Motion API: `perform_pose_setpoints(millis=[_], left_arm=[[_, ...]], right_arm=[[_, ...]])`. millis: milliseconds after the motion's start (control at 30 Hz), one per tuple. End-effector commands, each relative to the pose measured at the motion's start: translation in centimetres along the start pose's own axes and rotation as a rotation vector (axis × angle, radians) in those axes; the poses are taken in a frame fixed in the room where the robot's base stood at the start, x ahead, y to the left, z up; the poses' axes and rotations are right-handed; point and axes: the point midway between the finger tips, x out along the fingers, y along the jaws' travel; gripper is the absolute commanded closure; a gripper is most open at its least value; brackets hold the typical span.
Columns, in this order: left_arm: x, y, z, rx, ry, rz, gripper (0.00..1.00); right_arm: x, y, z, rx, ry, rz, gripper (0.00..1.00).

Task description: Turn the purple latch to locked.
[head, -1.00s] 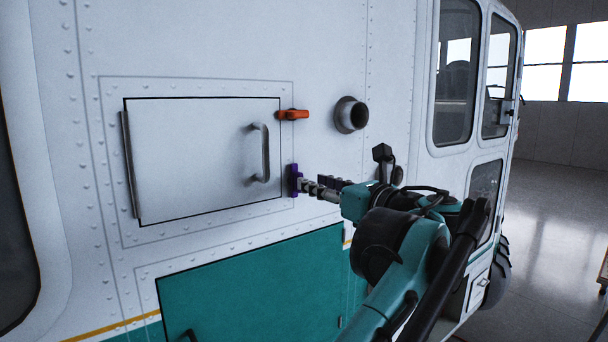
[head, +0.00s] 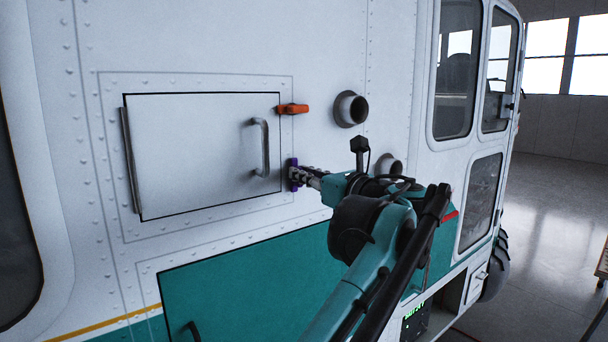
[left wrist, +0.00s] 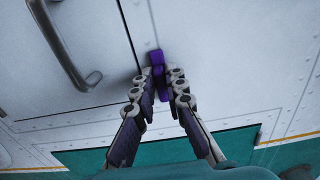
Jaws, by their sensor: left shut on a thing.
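The purple latch (head: 292,173) sits on the white wall at the right edge of the hatch door, below its orange counterpart. Its handle stands roughly upright in the head view. In the left wrist view the purple latch (left wrist: 156,58) shows between and beyond my fingertips. My left gripper (head: 300,177) is shut on the latch, and its two jointed fingers (left wrist: 159,88) sit on either side of it. The fingers hide part of the latch. My right gripper is not in view.
The white hatch door (head: 200,150) has a grey bar handle (head: 261,148) left of the latch. An orange latch (head: 293,109) lies level at the door's upper right. A round pipe stub (head: 350,109) sticks out nearby. A teal panel (head: 250,280) lies below.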

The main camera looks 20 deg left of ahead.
Motion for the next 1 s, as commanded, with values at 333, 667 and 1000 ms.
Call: perform_pose_setpoints(millis=[333, 667, 1000], left_arm=[[0.0, 0.1, 0.1, -0.098, 0.000, 0.000, 1.00], [0.0, 0.4, 0.1, -0.373, 0.000, 0.000, 1.00], [0.0, 0.7, -0.1, -0.695, 0.000, 0.000, 1.00]], right_arm=[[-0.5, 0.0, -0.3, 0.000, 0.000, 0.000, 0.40], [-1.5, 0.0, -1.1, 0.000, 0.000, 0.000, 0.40], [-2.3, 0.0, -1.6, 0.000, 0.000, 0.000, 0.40]])
